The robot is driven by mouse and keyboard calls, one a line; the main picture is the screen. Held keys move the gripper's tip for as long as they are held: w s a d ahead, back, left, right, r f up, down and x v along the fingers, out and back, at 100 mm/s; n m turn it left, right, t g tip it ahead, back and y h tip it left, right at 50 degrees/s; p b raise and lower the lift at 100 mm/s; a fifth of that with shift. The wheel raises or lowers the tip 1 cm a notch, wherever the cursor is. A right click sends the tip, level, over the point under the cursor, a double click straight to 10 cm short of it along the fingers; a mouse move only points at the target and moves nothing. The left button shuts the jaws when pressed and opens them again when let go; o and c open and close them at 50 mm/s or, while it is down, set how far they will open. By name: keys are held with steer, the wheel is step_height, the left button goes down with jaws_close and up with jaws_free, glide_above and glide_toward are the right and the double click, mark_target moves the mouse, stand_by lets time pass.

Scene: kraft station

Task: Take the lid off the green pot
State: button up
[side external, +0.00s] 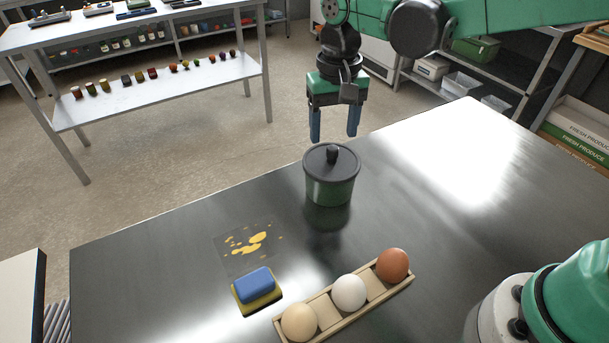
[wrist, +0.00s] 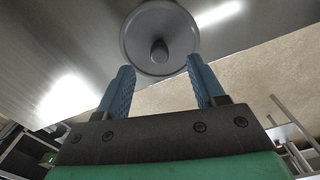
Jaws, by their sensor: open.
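The green pot (side external: 331,188) stands upright on the dark metal table. Its dark grey lid (side external: 318,160) sits on top, with a black knob (side external: 332,153) in the middle. My gripper (side external: 334,138) is open and empty, its blue fingers pointing down above and apart from the pot, near its far side. In the wrist view, the lid (wrist: 142,42) and its knob (wrist: 159,50) show beyond the open fingertips of my gripper (wrist: 160,77), about midway between them. The lid hides the pot body there.
In front of the pot are a wooden tray (side external: 325,305) with three eggs, a blue and yellow sponge (side external: 255,286) and a yellow spill (side external: 249,243). A shelf table (side external: 160,90) with small items stands behind.

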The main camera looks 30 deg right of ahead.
mark_target(332, 147)
steer(key=shift+f, duration=1.9)
jaws_close()
